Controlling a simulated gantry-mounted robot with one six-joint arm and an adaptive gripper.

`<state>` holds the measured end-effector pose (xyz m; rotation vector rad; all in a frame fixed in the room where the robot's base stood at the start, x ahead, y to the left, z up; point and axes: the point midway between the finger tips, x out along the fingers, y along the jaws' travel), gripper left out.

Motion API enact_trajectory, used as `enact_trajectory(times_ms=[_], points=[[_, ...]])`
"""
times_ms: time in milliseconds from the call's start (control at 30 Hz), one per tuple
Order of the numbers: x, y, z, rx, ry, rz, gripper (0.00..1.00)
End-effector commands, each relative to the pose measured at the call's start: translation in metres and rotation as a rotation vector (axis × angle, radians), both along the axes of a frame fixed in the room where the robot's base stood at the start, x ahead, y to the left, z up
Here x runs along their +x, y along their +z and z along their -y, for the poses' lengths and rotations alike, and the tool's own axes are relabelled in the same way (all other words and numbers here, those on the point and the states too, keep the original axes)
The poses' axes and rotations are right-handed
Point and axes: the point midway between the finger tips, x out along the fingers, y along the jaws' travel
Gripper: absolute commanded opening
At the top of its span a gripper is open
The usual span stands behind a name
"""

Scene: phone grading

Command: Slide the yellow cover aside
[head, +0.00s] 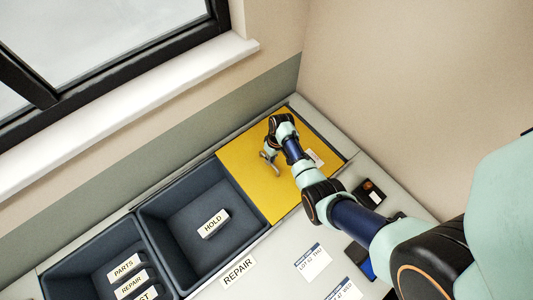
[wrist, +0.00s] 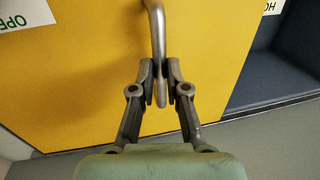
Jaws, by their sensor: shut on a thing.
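The yellow cover (head: 247,175) is a flat panel lying over the rightmost compartment at the back of the counter. It fills much of the wrist view (wrist: 80,85). A grey bent bar handle (wrist: 156,28) stands on the cover. My gripper (wrist: 162,92) is shut on the lower end of this handle, with a fingertip on each side. In the head view my gripper (head: 269,158) is over the middle of the cover. What lies under the cover is hidden.
Left of the cover is an open dark bin (head: 180,212) holding a HOLD label block (head: 213,223). Further left is another dark bin with several label blocks (head: 124,266). A small black device (head: 370,193) and lot cards (head: 313,261) lie on the counter in front. A wall stands at right.

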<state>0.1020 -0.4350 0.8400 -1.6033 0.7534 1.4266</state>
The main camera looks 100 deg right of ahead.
Motion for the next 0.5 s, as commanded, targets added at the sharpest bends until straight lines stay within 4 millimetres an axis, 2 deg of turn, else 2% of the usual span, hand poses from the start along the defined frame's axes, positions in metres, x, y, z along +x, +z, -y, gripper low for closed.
enact_trajectory(times_ms=[467,500], points=[[-0.0016,-0.0002,0.0034,-0.003,0.012,0.0,0.0],[-0.0016,-0.0002,0.0034,-0.003,0.012,0.0,0.16]])
